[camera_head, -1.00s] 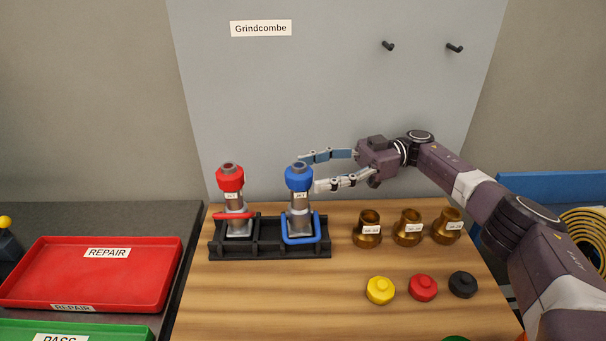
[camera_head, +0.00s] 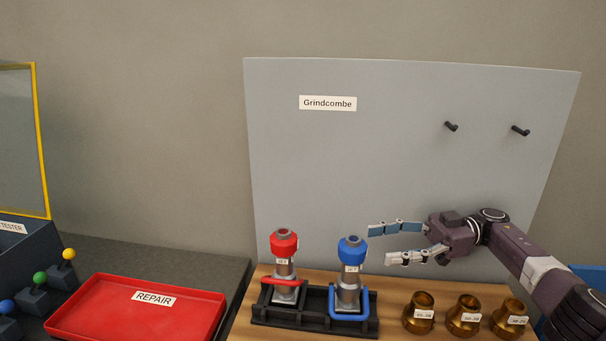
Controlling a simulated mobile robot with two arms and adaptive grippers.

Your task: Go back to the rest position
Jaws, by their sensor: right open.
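My right gripper (camera_head: 392,243) is open and empty. It comes in from the right, its fingers pointing left, just right of the blue-topped pump (camera_head: 350,274) and apart from it. The blue-topped pump and a red-topped pump (camera_head: 284,267) stand upright in a black rack (camera_head: 317,304) on the wooden table (camera_head: 390,335). A blue loop and a red loop sit around their lower parts. My left gripper is not in view.
Several brass fittings (camera_head: 418,314) with labels stand right of the rack, below my right arm. A red REPAIR tray (camera_head: 135,312) and a tester (camera_head: 30,260) with coloured knobs are at left. A grey board (camera_head: 400,130) with two black pegs stands behind.

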